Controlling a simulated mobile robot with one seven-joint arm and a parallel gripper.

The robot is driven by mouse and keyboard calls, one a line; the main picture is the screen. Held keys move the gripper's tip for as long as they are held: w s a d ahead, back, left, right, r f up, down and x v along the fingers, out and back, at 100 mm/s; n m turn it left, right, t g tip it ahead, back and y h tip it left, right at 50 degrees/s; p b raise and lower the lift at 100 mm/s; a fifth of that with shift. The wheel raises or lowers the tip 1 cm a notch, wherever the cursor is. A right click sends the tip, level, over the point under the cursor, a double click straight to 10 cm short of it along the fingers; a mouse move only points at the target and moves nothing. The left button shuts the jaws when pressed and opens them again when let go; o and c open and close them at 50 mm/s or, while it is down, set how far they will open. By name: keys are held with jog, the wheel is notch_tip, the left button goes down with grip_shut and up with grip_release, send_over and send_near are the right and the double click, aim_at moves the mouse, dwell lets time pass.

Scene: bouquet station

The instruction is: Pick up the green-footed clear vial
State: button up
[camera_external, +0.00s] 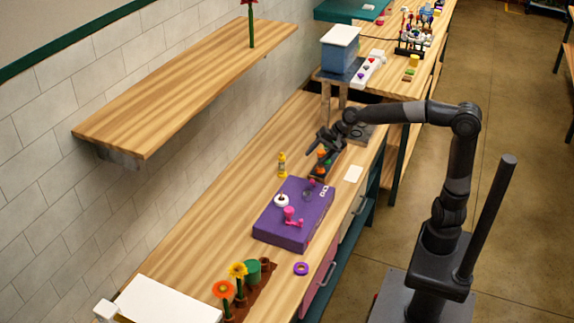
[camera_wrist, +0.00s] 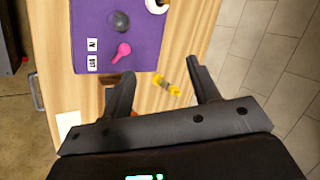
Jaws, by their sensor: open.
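I cannot make out the green-footed clear vial for certain in either view. In the external view, a dark tray (camera_external: 316,175) with small orange and green items lies just below my gripper (camera_external: 314,144), and the items are too small to tell apart. My gripper, also in the wrist view (camera_wrist: 160,68), is open with nothing held. It hangs above the wooden counter, beyond the purple box. A yellow item with a grey middle (camera_wrist: 165,85) shows between the fingers in the wrist view, lower down on the counter. The left finger and palm hide part of the counter.
The purple box (camera_external: 275,228) carries a white ring (camera_external: 282,200), pink pieces and a dark glassy ball (camera_wrist: 120,20). A yellow figure (camera_external: 282,165) stands near the wall side. Orange and yellow flowers stand at the near end. A blue box (camera_external: 340,55) sits on a raised stand behind.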

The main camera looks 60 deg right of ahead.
jog(key=w+d+r+m+t+y, duration=0.1)
jog(key=w+d+r+m+t, duration=0.15)
jog(key=d+m, duration=0.3)
jog(key=w+d+r+m+t+y, duration=0.1)
jog(key=w+d+r+m+t, duration=0.2)
jog(key=m, duration=0.4)
jog(key=s+d+r+m+t+h, duration=0.3)
jog(key=s+d+r+m, duration=0.25)
jog(key=d+r, duration=0.2)
jog(key=s+d+r+m+t+h, duration=0.25)
jog(key=s+d+r+m, duration=0.3)
jog(key=r, duration=0.35)
notch_tip(320, 180, down, 33)
jog(key=w, duration=0.1)
jog(key=shift+m+t, duration=0.3)
jog(key=shift+m, duration=0.05)
jog(key=shift+w, duration=5.05)
jog(key=shift+c, duration=0.4)
grip_shut()
